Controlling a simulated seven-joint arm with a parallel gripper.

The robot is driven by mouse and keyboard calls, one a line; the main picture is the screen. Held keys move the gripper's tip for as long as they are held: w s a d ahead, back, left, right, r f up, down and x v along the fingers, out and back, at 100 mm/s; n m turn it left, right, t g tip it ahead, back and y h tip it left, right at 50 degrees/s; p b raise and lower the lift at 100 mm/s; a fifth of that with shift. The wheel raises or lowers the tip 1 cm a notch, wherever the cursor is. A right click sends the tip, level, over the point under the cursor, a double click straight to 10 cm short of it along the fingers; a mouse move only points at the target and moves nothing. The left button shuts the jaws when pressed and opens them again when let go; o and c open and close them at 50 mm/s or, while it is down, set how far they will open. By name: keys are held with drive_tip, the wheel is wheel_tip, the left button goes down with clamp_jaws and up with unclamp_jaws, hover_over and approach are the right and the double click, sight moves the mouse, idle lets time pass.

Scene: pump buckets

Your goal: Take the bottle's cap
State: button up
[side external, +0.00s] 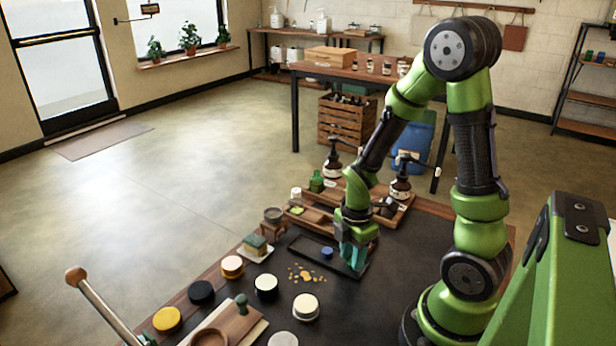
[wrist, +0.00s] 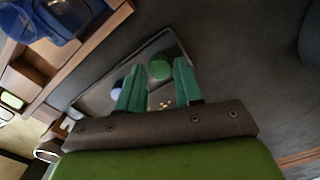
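A round green cap (wrist: 160,68) lies on a dark tray (wrist: 178,48) in the wrist view. My gripper (wrist: 158,77) has two teal fingers spread apart, and the cap shows between and just beyond their tips. No contact is visible. In the side external view my gripper (side external: 352,258) points down low over the right part of the tray (side external: 308,243) and hides the green cap. A blue cap (side external: 327,252) lies on the tray just left of my fingers. A small green bottle (side external: 316,183) stands behind; its top is too small to read.
Dark pump bottles (side external: 400,186) stand by a wooden rack (side external: 316,216) behind the tray. A sponge on a dish (side external: 256,247), several round jars (side external: 266,287) and yellow bits (side external: 306,274) lie in front and left. The dark mat is clear at right of the tray.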

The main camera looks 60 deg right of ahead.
drive_tip(key=shift+f, duration=0.45)
clamp_jaws()
